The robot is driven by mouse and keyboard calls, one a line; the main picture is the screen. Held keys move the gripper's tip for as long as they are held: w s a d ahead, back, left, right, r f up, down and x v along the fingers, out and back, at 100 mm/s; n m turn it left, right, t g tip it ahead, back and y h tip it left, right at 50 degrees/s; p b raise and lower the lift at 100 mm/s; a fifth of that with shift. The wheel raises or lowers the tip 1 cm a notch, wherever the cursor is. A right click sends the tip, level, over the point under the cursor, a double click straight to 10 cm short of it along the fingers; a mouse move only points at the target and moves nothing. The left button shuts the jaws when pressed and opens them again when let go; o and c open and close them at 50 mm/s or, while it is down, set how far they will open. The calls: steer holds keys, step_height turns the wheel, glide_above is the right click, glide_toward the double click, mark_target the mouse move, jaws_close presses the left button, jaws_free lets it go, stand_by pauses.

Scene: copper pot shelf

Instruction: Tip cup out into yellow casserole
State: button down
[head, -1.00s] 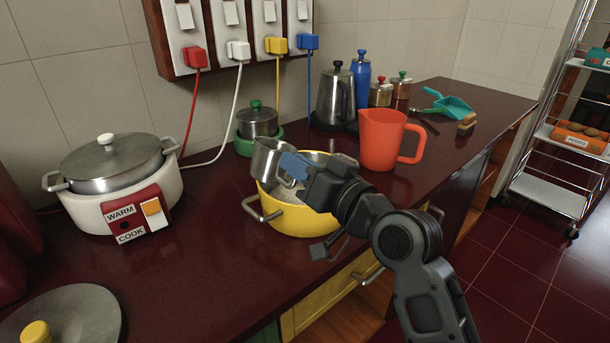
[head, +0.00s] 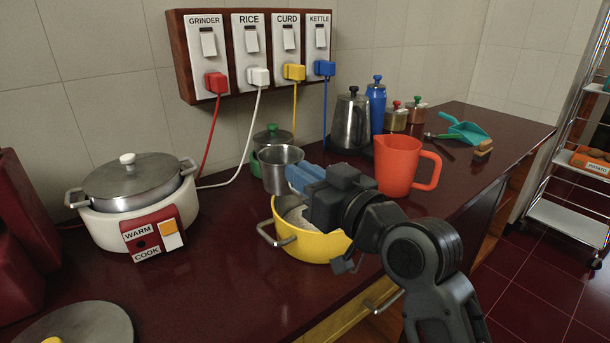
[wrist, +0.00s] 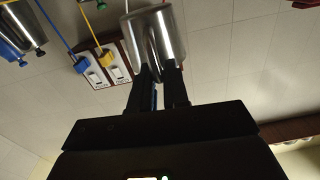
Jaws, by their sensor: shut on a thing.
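The steel cup (head: 278,170) is held above the back left rim of the yellow casserole (head: 310,246). It looks about upright, mouth up; its inside cannot be made out clearly. My gripper (head: 299,179) is shut on the cup's right side. In the wrist view the cup (wrist: 157,42) sits between the fingertips of my gripper (wrist: 159,72). The casserole stands on the counter with pale, grainy-looking stuff (head: 297,217) inside. My gripper and wrist hide its right part.
A red jug (head: 397,166) stands close behind my wrist on the right. A lidded steel pot (head: 272,138) stands behind the cup. A white rice cooker (head: 140,208) is at left. The dark counter (head: 215,265) is clear left of the casserole.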

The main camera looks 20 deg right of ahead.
steer(key=shift+r+p, duration=2.4)
steer(key=shift+r, duration=0.65)
steer(key=shift+f, duration=0.15)
